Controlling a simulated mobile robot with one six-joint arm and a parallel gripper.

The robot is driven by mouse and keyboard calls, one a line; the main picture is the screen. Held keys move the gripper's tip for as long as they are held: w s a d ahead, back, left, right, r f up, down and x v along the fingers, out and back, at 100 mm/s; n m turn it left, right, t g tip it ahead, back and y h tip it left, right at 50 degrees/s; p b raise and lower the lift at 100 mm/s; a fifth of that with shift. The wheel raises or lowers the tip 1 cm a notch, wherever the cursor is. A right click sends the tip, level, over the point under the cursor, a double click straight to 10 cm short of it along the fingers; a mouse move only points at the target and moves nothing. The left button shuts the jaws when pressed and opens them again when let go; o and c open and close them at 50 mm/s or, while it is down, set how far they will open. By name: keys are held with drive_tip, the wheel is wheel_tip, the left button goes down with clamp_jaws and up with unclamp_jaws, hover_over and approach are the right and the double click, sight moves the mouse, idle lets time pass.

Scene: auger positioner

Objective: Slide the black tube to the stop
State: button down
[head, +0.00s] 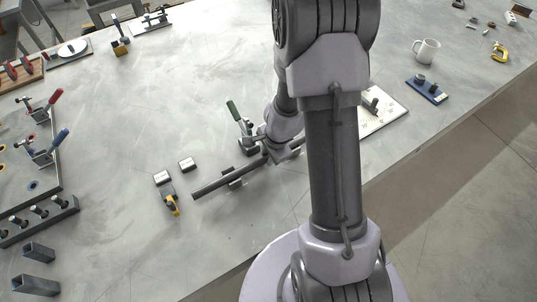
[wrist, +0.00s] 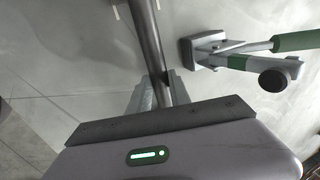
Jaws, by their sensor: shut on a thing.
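The black tube (head: 213,184) lies at a slant near the table's front, with its left end free and its right part running to my gripper (head: 284,154). A dark bracket (head: 233,183) sits at the tube's middle. In the wrist view, the tube (wrist: 148,38) runs up and away from between the fingers of my gripper (wrist: 161,88), which is shut on it. A toggle clamp with a green handle (head: 233,111) stands just behind the tube; it also shows in the wrist view (wrist: 292,41), beside the tube. I cannot make out the stop; my arm covers the tube's right end.
A fixture plate with red and blue clamps (head: 25,165) fills the left side. A white plate (head: 385,112) lies behind my arm. The table's middle back is clear.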

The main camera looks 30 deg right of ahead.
sight(254, 164)
drive_tip(key=shift+s+a+b, duration=0.1)
drive_tip(key=shift+a+b, duration=0.7)
drive_tip(key=shift+a, duration=1.8)
idle(0.6)
drive_tip(key=c, duration=1.1)
unclamp_jaws()
drive_tip(key=p+v, duration=1.3)
drive_tip(key=v, duration=0.4)
drive_tip(key=w+a+r+n+t+y+b, duration=0.2)
drive_tip(key=a+r+n+b, duration=0.3)
drive_tip(key=a+r, duration=0.25)
drive_tip(key=s+a+r+n+b, duration=0.1)
drive_tip(key=s+r+n, duration=0.1)
drive_tip(key=s, duration=0.2)
drive_tip(key=s+a+r+n+b, duration=0.1)
drive_tip(key=s+r+n+b, duration=0.1)
drive_tip(key=s, duration=0.3)
drive_tip(key=s+a+r+n+b, duration=0.1)
drive_tip(key=s+r+n, duration=0.3)
drive_tip(key=s, duration=0.1)
drive_tip(key=shift+s+a+t+b, duration=0.1)
drive_tip(key=shift+a+t+b, duration=0.1)
drive_tip(key=shift+t+b, duration=0.15)
